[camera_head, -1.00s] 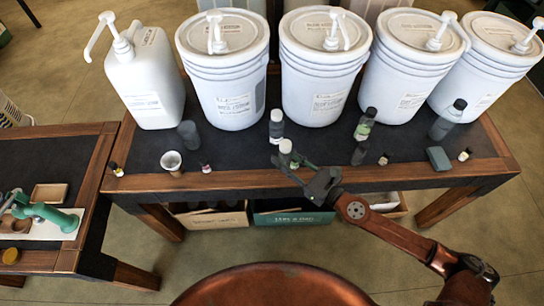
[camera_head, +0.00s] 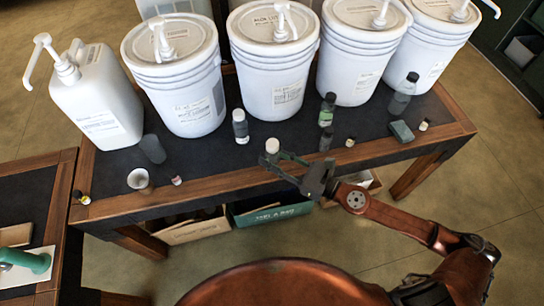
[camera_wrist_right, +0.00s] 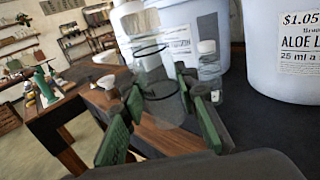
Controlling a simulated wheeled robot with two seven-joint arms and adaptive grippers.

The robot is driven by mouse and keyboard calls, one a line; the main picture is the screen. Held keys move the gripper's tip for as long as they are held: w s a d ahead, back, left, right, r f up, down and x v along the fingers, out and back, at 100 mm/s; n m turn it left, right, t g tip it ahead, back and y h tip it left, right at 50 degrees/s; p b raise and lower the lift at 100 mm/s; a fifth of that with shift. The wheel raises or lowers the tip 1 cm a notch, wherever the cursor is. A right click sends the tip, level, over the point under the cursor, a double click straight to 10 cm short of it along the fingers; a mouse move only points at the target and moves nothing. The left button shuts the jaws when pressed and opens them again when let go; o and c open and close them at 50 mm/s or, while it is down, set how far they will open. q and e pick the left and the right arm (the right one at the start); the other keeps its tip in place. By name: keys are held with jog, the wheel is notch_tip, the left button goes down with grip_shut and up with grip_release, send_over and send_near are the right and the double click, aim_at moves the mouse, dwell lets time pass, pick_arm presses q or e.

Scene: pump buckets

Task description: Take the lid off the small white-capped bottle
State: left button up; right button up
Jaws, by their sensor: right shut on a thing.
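My right gripper (camera_head: 284,164) is shut on a small clear bottle with a white cap (camera_head: 272,146), near the front edge of the table. In the right wrist view the clear body of this bottle (camera_wrist_right: 160,92) stands between the green-padded fingers (camera_wrist_right: 158,112), with dark rings around it. Its white cap is near the top of that view. I cannot tell if the base touches the table. A second white-capped bottle (camera_head: 240,128) stands behind and to the left, apart from the gripper; it also shows in the wrist view (camera_wrist_right: 208,68). My left gripper is out of view.
Large white pump buckets (camera_head: 272,70) and a square pump jug (camera_head: 98,105) line the back of the table (camera_head: 205,160). A dark bottle (camera_head: 153,149), a cup (camera_head: 138,179), a green-labelled bottle (camera_head: 326,112) and a grey block (camera_head: 401,131) stand around. Boxes (camera_head: 272,212) sit below.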

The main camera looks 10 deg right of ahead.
grip_shut()
